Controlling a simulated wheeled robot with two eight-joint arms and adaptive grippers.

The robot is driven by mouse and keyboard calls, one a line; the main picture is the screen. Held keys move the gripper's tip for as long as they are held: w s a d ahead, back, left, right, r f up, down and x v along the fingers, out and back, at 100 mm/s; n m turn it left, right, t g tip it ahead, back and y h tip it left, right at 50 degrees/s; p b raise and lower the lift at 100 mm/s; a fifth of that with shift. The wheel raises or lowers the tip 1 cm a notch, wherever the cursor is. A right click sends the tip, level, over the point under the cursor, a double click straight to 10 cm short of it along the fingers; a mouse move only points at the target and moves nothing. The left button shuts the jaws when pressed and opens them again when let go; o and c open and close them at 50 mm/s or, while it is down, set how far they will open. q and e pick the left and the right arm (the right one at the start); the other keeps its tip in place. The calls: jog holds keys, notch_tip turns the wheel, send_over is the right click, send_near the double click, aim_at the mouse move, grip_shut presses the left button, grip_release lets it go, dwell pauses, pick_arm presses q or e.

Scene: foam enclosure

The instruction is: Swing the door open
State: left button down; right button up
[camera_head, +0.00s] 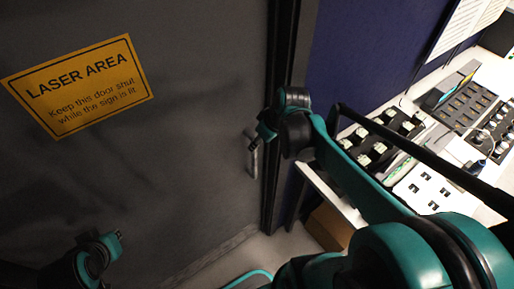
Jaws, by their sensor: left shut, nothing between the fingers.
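The grey door (185,130) fills the left and middle of the view and looks closed against its dark frame (283,75). A pale upright handle (252,158) is on the door near its right edge. My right gripper (257,139) is at the top of the handle, overlapping it in the picture; I cannot tell whether it touches or whether its fingers are open. My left gripper (117,236) is shut and empty in the lower left, in front of the lower door and well away from the handle.
A yellow laser-area sign (78,86) is on the door. Right of the frame are a blue wall panel (360,50) and a white bench (455,150) with trays of parts. A brown box (328,228) sits below the bench. Some floor (235,262) before the door is clear.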

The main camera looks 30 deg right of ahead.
jog(key=b+x, duration=0.2)
jog(key=x, duration=0.6)
jog(key=shift+d, duration=0.3)
grip_shut()
